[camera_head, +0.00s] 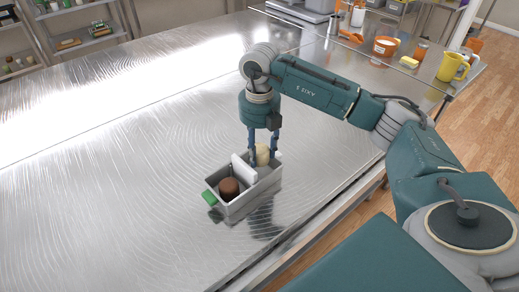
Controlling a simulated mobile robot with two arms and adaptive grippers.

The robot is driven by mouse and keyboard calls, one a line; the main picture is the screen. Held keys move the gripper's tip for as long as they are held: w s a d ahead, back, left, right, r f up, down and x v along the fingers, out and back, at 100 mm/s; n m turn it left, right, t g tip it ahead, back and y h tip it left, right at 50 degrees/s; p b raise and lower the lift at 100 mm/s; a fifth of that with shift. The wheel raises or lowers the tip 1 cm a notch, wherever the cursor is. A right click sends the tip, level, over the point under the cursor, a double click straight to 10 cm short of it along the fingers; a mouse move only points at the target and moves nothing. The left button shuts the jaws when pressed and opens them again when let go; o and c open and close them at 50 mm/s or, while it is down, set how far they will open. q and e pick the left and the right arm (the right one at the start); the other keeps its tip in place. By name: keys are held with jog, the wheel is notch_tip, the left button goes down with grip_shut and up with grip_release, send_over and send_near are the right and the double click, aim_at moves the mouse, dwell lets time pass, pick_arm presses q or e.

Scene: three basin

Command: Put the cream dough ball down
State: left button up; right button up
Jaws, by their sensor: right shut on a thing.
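My right gripper (263,151) points straight down over the back part of a small grey box (240,203) on the metal table. It is shut on the cream dough ball (262,155), which shows between its fingers, inside or just above the back compartment; I cannot tell whether it touches the bottom. A pale divider (243,171) stands in the box. A brown dough ball (229,188) lies in the front compartment. My left gripper is not in view.
The metal table (110,190) is bare to the left and front of the box. At the back right stand an orange-rimmed bowl (385,46), a yellow jug (452,67) and a yellow block (409,62). The table's right edge runs close to the box.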

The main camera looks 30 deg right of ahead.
jog(key=shift+f+b, duration=0.45)
jog(key=shift+f, duration=0.2)
jog(key=o, duration=0.9)
jog(key=shift+r, duration=0.15)
jog(key=shift+r+p, duration=0.35)
jog(key=shift+p, duration=0.05)
notch_tip(320, 180, up, 11)
jog(key=shift+w+r+b, duration=0.1)
jog(key=shift+b, duration=0.85)
jog(key=shift+r, duration=0.6)
